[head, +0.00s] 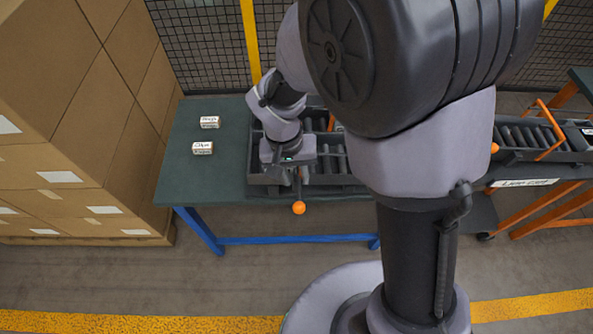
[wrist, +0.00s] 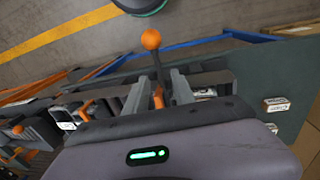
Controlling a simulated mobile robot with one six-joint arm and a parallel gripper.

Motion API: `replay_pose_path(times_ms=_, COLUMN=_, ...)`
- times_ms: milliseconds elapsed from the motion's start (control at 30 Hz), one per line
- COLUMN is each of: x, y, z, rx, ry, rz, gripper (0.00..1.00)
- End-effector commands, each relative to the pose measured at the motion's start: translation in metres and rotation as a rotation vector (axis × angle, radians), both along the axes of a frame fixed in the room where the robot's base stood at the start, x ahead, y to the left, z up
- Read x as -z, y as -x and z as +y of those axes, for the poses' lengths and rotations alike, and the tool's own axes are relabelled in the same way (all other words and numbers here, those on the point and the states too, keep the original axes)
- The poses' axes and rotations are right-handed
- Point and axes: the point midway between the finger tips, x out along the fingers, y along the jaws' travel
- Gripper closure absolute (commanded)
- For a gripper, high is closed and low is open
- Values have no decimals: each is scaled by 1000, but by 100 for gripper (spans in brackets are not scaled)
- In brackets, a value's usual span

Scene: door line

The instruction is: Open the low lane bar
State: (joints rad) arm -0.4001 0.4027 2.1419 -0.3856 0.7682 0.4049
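A dark lever with an orange ball knob (head: 298,208) sticks out at the front edge of the roller lane (head: 340,180). The knob also shows in the wrist view (wrist: 151,40). My gripper (head: 300,172) is over this front edge, just behind the knob. In the wrist view its two grey fingers (wrist: 160,82) are apart, with the lever's shaft running between them. I cannot tell whether either finger touches it. An orange piece (wrist: 158,97) shows between the fingers near the palm. My arm hides much of the lane, and I cannot tell which orange part is the low lane bar.
Two small labelled boxes (head: 203,147) (head: 209,122) lie on the green table (head: 185,180), left of the lane. Stacked cartons (head: 60,170) stand further left. Another roller lane with an orange bar (head: 551,130) is at right. Mesh fencing (head: 205,50) closes the back. The front floor is clear.

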Motion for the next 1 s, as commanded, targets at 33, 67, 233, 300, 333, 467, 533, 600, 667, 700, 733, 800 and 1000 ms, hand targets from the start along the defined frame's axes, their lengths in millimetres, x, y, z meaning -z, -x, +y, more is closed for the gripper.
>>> replay_pose_path(times_ms=33, x=13, y=1, z=-1, rx=1, ry=1, rz=3, gripper=69)
replay_pose_path(times_ms=67, x=17, y=1, z=-2, rx=1, ry=1, rz=2, gripper=69)
replay_pose_path(times_ms=233, x=28, y=1, z=-4, rx=0, ry=0, rz=1, gripper=69)
replay_pose_path(times_ms=300, x=29, y=1, z=-4, rx=0, ry=0, rz=1, gripper=69)
replay_pose_path(times_ms=333, x=28, y=1, z=-4, rx=0, ry=0, rz=1, gripper=69)
replay_pose_path(times_ms=467, x=28, y=0, z=-4, rx=0, ry=0, rz=0, gripper=69)
replay_pose_path(times_ms=533, x=28, y=1, z=-4, rx=0, ry=0, rz=0, gripper=81)
replay_pose_path(times_ms=600, x=28, y=0, z=-4, rx=0, ry=0, rz=0, gripper=95)
replay_pose_path(times_ms=667, x=28, y=0, z=-4, rx=0, ry=0, rz=0, gripper=100)
replay_pose_path(times_ms=700, x=28, y=0, z=-4, rx=0, ry=0, rz=0, gripper=100)
replay_pose_path(times_ms=733, x=28, y=0, z=-4, rx=0, ry=0, rz=0, gripper=100)
replay_pose_path(times_ms=800, x=28, y=0, z=-4, rx=0, ry=0, rz=0, gripper=100)
replay_pose_path(times_ms=1000, x=28, y=0, z=-4, rx=1, ry=0, rz=0, gripper=100)
